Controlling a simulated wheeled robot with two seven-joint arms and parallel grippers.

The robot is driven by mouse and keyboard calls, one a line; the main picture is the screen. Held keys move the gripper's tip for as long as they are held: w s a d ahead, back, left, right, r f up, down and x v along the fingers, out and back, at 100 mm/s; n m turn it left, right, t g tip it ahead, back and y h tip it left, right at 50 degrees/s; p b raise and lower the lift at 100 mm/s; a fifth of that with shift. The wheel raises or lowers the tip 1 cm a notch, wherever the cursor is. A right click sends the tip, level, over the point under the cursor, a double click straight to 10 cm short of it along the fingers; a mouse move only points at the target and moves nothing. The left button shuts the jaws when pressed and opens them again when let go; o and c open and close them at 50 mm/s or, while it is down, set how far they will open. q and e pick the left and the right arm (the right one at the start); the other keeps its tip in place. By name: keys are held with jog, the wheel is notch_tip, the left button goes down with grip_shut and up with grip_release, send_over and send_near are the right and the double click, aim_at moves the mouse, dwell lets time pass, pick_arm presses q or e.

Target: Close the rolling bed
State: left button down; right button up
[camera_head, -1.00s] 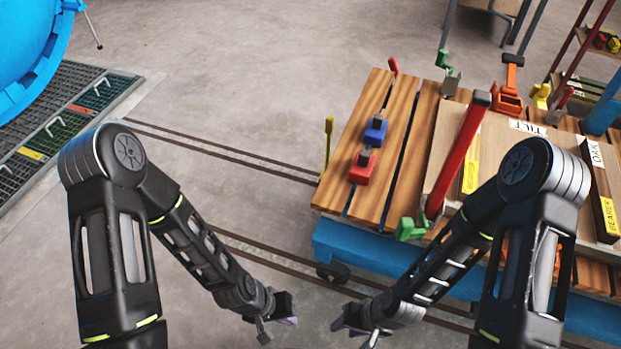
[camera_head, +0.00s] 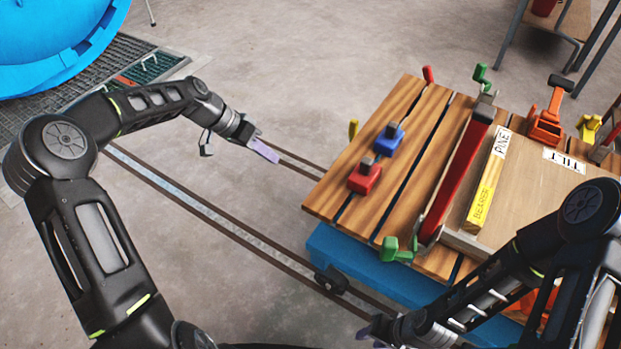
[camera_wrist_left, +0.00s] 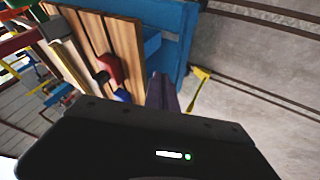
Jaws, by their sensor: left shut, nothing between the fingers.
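The rolling bed is a blue wheeled frame (camera_head: 400,285) topped with wooden slats (camera_head: 338,182), standing over floor rails in the head view. In the left wrist view its slats (camera_wrist_left: 128,40) appear tilted. A yellow handle (camera_head: 353,129) sticks up at the bed's left edge and shows as a yellow lever in the left wrist view (camera_wrist_left: 197,84). My left gripper (camera_head: 268,153) is shut and empty, over the rails, left of the bed and apart from it. My right gripper (camera_head: 377,330) is low by the bed's near side; its fingers are too unclear to read.
Red (camera_head: 366,176) and blue (camera_head: 389,139) blocks, clamps and labelled boards lie on the slats. The rails (camera_head: 190,205) run left toward a blue round vessel (camera_head: 60,45) and floor grating (camera_head: 158,66).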

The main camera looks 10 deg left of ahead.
pick_arm(q)
jog(key=shift+d+f, duration=0.1)
jog(key=shift+d, duration=0.05)
jog(key=d+f+p, duration=0.1)
jog(key=d+f, duration=0.7)
jog(key=d, duration=0.1)
jog(key=shift+w+d, duration=0.15)
jog(key=shift+w, duration=0.3)
